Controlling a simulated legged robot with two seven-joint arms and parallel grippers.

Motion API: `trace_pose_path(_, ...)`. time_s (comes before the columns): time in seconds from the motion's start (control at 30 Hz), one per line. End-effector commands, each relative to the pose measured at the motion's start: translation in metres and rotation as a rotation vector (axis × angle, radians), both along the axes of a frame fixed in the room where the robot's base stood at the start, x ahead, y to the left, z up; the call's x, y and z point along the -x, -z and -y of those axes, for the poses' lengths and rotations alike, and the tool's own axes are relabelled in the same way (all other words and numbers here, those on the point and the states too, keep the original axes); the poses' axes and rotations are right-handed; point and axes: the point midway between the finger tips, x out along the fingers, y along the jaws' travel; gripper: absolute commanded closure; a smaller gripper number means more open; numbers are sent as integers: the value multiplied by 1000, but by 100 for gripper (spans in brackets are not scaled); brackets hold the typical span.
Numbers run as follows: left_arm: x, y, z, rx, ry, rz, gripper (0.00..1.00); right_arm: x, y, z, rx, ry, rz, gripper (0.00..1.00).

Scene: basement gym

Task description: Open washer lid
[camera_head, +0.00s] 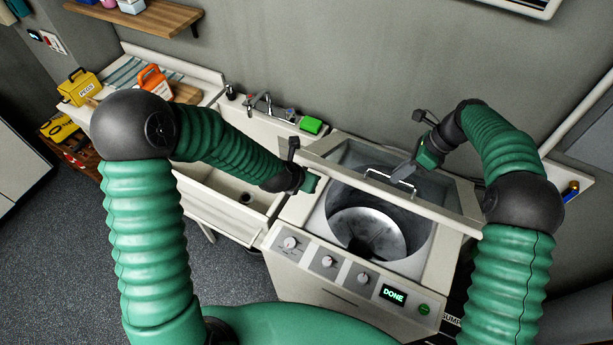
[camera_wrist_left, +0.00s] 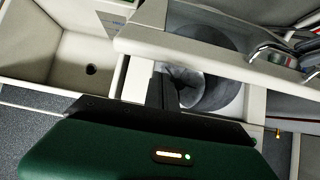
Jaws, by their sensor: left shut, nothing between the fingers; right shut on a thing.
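The washer (camera_head: 345,285) is a white top-loader with knobs and a "DONE" display. Its lid (camera_head: 450,217) is raised and seen nearly edge-on as a pale bar across the opening. The metal drum (camera_head: 368,233) shows in front of and below it. The lid handle (camera_head: 377,173) is a thin metal bar on the lid's far side; it also shows in the left wrist view (camera_wrist_left: 268,48). My right gripper (camera_head: 403,172) is shut at the handle, its exact grip too small to see. My left gripper (camera_head: 312,183) is shut and empty beside the lid's left end.
A sink (camera_head: 228,190) with a faucet (camera_head: 262,103) stands left of the washer. A green sponge (camera_head: 311,125) lies on its back edge. Yellow (camera_head: 80,88) and orange (camera_head: 152,78) containers stand on the counter further left. The wall is close behind.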

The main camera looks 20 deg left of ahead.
Motion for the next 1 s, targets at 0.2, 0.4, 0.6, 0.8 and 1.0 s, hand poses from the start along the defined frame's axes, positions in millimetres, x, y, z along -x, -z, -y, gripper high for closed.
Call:
trace_pose_path(0.2,-10,-13,1,-6,0,3,100,-5,3,4,10,9,18,100)
trace_pose_path(0.4,-17,-24,3,0,0,1,100,-5,3,4,9,10,18,100)
trace_pose_path(0.6,-16,-24,3,0,0,0,100,-5,3,4,9,10,18,100)
trace_pose_path(0.8,-16,-25,3,0,-1,2,100,-4,2,3,7,8,17,66)
trace_pose_path(1.0,-16,-25,3,-1,-1,4,100,-3,0,2,5,7,16,66)
